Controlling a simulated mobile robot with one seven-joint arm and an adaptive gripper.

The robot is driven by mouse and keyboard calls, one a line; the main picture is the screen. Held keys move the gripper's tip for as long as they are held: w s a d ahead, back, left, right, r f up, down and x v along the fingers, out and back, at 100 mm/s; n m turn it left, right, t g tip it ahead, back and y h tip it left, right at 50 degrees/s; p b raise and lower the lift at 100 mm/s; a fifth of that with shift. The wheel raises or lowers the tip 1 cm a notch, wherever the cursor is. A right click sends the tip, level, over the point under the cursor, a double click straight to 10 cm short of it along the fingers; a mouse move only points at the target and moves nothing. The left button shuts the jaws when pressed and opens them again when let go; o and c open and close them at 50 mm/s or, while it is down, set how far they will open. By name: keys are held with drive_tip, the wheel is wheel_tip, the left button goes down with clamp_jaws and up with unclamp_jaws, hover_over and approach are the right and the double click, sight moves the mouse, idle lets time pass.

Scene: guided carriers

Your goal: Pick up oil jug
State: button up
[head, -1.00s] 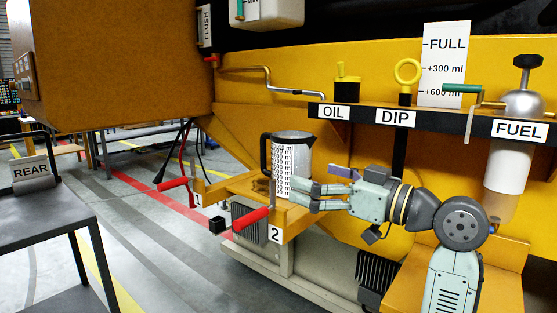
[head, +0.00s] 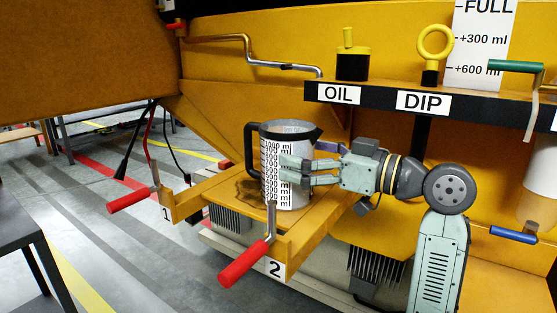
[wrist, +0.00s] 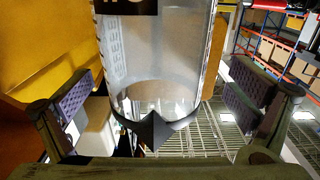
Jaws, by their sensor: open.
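The oil jug (head: 285,143) is a clear measuring jug with black printed marks, a black rim and a black handle on its left. It stands upright on the yellow platform (head: 228,207) in the head view. My gripper (head: 308,163) reaches in from the right, with one finger in front of the jug and the purple-padded other finger partly hidden behind it. In the wrist view the jug (wrist: 160,60) lies between the two open pads of my gripper (wrist: 163,105), with a gap on both sides. Its black spout is low in the picture.
Red-handled cranks stand at the platform's corners marked 1 (head: 128,200) and 2 (head: 246,262). A black shelf (head: 460,104) labelled OIL and DIP runs above my arm. A bent metal rod (head: 250,55) hangs behind the jug.

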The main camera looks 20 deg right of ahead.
drive_tip(key=shift+f+p+x, duration=0.2)
drive_tip(key=shift+p+x, duration=0.15)
drive_tip(key=shift+x, duration=0.6)
drive_tip(key=shift+f+p+x, duration=0.2)
drive_tip(key=shift+p+x, duration=0.2)
drive_tip(key=shift+x, duration=0.55)
drive_tip(key=shift+f+p+x, duration=0.2)
drive_tip(key=shift+p+x, duration=0.15)
drive_tip(key=shift+x, duration=0.6)
drive_tip(key=shift+w+d, duration=0.15)
drive_tip(key=shift+d, duration=0.05)
drive_tip(key=c, duration=1.1)
